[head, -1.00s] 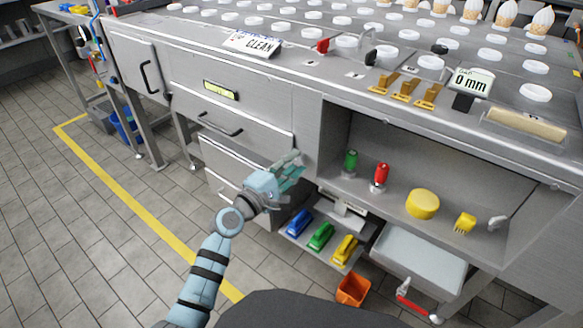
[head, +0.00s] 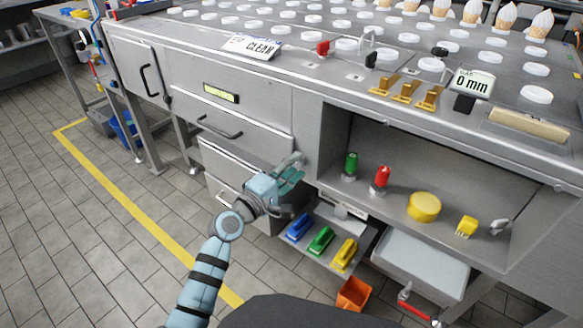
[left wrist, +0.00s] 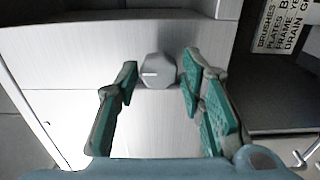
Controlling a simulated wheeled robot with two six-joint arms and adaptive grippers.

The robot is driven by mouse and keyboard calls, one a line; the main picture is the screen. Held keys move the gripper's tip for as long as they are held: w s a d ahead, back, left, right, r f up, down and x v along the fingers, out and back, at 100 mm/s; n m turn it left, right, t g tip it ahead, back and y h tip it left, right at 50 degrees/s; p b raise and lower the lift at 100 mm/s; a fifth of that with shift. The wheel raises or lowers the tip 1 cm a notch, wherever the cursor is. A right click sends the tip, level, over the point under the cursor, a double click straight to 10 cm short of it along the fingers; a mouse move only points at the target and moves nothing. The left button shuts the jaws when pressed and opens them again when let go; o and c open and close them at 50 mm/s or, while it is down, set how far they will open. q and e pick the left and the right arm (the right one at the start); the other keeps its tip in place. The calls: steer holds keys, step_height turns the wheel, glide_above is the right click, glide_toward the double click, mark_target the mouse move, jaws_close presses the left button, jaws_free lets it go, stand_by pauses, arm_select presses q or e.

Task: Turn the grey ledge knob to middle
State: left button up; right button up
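A grey faceted knob (left wrist: 158,71) with a short white mark on its face shows in the left wrist view, on a pale metal front below a ledge. The white mark lies roughly level in that view. My left gripper (left wrist: 158,80) is open, with one green-padded finger on each side of the knob and a visible gap to each. In the head view my left gripper (head: 290,172) is in front of the drawer column, left of the open shelf, and the knob cannot be made out there. My right gripper is not in view.
The open shelf holds a green-topped knob (head: 351,164), a red one (head: 381,177), a yellow round piece (head: 423,207) and a yellow brush (head: 466,227). Below are blue, green and yellow brushes (head: 320,240) and an orange bin (head: 353,293). Floor at left is free.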

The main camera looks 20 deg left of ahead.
arm_select(q)
steer(key=shift+o, duration=0.7)
steer(key=shift+s+a, duration=0.15)
steer(key=shift+s, duration=0.15)
steer(key=v, duration=1.1)
steer(key=shift+s, duration=0.15)
